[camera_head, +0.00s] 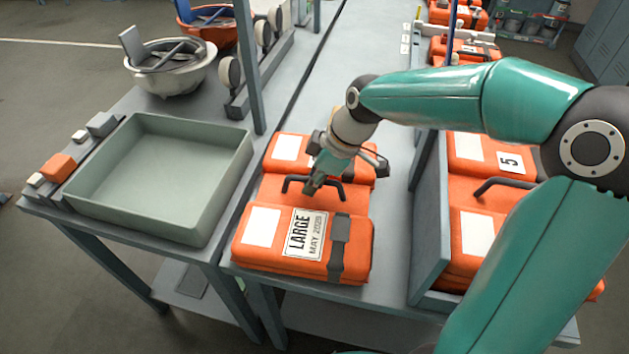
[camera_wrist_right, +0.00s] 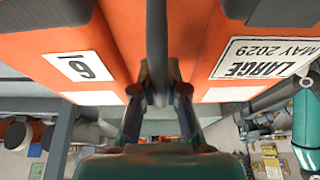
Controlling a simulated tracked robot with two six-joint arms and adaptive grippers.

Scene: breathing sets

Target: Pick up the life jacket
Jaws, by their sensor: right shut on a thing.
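The life jacket (camera_head: 272,254) is an orange folded pack with two padded halves, a dark strap and a "LARGE MAY 2029" label. It appears to rest on the grey table in the middle of the head view. It also fills the top of the right wrist view (camera_wrist_right: 118,38), where a "6" label shows. Its dark handle (camera_wrist_right: 157,38) spans the middle, between the halves. My right gripper (camera_head: 312,188) reaches down from above and is shut on this handle; the fingers (camera_wrist_right: 160,92) close around it in the wrist view. My left gripper is not in view.
An empty green-grey tray (camera_head: 230,185) stands to the left. A grey divider (camera_head: 432,225) stands close on the right, with another orange pack marked "5" (camera_head: 465,155) beyond it. A post (camera_head: 249,60) rises behind the tray. A metal bowl (camera_head: 178,78) sits at the back left.

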